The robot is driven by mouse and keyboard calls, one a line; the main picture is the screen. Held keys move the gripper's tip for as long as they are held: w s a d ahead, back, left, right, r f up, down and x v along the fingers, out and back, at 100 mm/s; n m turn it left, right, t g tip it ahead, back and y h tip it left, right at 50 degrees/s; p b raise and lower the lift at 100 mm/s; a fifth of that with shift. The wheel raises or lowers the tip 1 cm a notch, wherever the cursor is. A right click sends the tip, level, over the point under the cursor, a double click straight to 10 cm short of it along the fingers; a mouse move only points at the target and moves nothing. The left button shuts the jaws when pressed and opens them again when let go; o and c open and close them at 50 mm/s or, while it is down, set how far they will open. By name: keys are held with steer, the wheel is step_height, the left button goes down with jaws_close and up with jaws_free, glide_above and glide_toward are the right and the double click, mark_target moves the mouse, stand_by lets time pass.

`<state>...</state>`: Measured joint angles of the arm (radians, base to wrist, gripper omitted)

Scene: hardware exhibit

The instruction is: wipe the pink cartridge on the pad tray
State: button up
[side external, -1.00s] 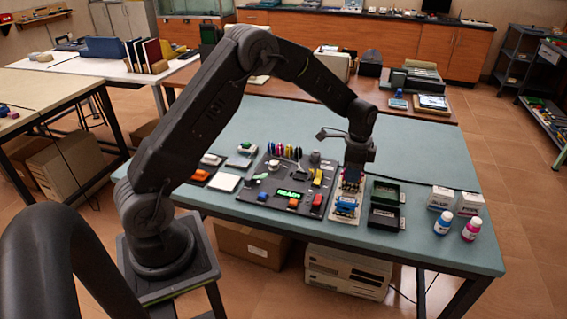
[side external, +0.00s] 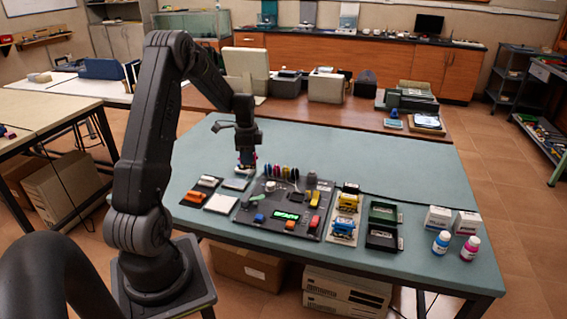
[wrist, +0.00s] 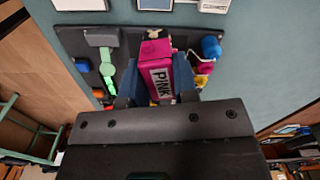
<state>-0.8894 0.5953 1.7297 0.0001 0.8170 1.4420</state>
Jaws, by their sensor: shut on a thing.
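My gripper (side external: 245,166) is shut on the pink cartridge (wrist: 160,70), a magenta block with a white "PINK" label. It holds the cartridge above the back left of the work area, behind the dark board. In the wrist view the cartridge sits between the fingers of my gripper (wrist: 156,85). In the side view it is mostly hidden by the gripper. Flat pads lie left of the board: a white one (side external: 220,203) in front and a greyer one (side external: 236,184) nearer the gripper. I cannot tell which is the pad tray.
The dark board (side external: 264,222) carries a green-lit display and several coloured parts. Yellow and blue cartridges (side external: 344,226) stand right of it, beside dark open bins (side external: 383,236). Boxes and two bottles (side external: 442,243) are farther right. The back of the teal table (side external: 330,155) is clear.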

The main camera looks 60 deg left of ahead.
steer(key=shift+s+a+f, duration=0.4)
steer(key=shift+s+f, duration=0.15)
steer(key=shift+f, duration=0.45)
steer(key=shift+s+a+f, duration=0.4)
steer(key=shift+s+f, duration=0.2)
steer(key=shift+f, duration=0.45)
steer(key=shift+s+a+f, duration=0.4)
steer(key=shift+s+f, duration=0.15)
steer(key=shift+f, duration=0.45)
steer(key=shift+f, duration=0.4)
steer(key=shift+s, duration=0.1)
steer(key=shift+s+a+f, duration=0.15)
steer(key=shift+s+a, duration=0.5)
steer(key=shift+d, duration=0.1)
steer(key=shift+w+d, duration=0.7)
